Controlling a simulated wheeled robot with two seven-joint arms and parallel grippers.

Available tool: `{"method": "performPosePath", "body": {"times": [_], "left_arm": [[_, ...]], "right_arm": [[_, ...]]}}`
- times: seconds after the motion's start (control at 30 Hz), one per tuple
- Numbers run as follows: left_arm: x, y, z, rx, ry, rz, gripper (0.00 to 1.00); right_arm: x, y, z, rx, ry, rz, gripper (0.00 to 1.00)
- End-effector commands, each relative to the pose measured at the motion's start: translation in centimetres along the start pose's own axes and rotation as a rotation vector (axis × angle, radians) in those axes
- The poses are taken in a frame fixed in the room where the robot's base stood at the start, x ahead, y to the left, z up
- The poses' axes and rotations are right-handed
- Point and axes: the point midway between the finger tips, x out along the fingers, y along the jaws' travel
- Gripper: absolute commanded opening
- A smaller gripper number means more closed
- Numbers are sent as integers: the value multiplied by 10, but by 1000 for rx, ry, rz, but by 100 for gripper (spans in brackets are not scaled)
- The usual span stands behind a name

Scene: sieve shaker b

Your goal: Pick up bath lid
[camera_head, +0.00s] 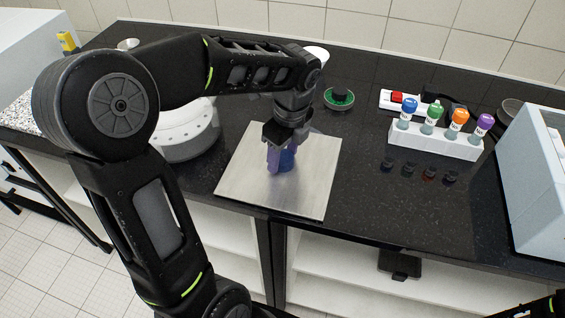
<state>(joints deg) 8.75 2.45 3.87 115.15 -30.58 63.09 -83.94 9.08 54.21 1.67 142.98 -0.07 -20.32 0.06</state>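A flat, square metal plate (315,185), which looks like the bath lid, lies on the dark counter near its front edge. A blue and purple upright piece (287,160) shows at its middle, perhaps its handle. My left gripper (281,152) points down over the plate's middle, with its fingers at this piece. The gripper's body partly hides the piece, and I cannot tell whether the fingers are closed on it. The plate looks flat on the counter. My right gripper is out of view; only a bit of my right arm shows at the bottom right corner.
A white rack (435,141) with several colour-capped bottles stands right of the plate, with small dark caps before it. A round white device (187,135) is to the left. A green-ringed black item (339,97) stands behind. A pale box (535,185) is far right.

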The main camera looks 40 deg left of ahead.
Motion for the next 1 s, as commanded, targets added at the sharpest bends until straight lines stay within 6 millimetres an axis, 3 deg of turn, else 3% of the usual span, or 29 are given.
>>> {"method": "performPosePath", "body": {"times": [0.63, 1.0], "left_arm": [[0, 0, 0, 0, 0, 0, 1], [-1, 0, 0, 0, 0, -1, 0]], "right_arm": [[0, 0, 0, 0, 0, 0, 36], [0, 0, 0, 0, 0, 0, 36]]}}
